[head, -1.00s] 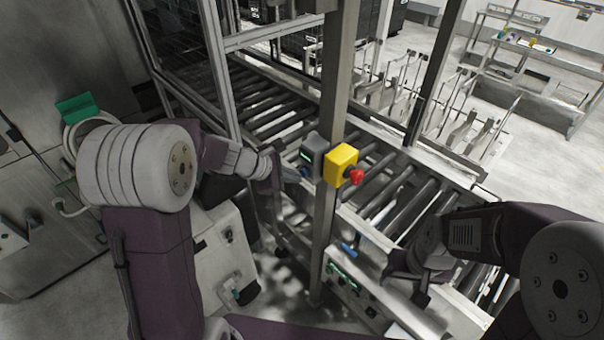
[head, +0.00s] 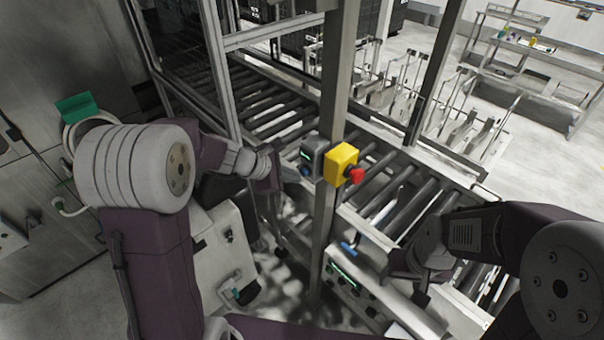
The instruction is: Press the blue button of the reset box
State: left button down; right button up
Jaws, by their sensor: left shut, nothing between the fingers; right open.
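The reset box is a small grey box (head: 314,153) on the upright metal post, left of a yellow box. Its blue button (head: 306,172) shows low on its front, below a small green-lit strip. My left gripper (head: 277,180) is shut and empty, just left of the box. A small gap shows between its tips and the blue button. My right gripper (head: 412,287) is open and empty at the lower right, over the edge of the conveyor frame, well away from the box.
The yellow box (head: 341,163) with a red mushroom button (head: 354,175) sits right beside the reset box. The metal post (head: 328,230) stands in front of the roller conveyor (head: 400,200). A control panel (head: 350,285) lies below.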

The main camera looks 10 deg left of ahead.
pick_arm(q)
jog(key=shift+s+a, duration=0.3)
jog(key=shift+s, duration=0.15)
jog(key=s+a, duration=0.1)
jog(key=s, duration=0.1)
jog(key=s+a+b, duration=0.1)
jog(key=s+a, duration=0.1)
dwell(0.3)
dwell(0.6)
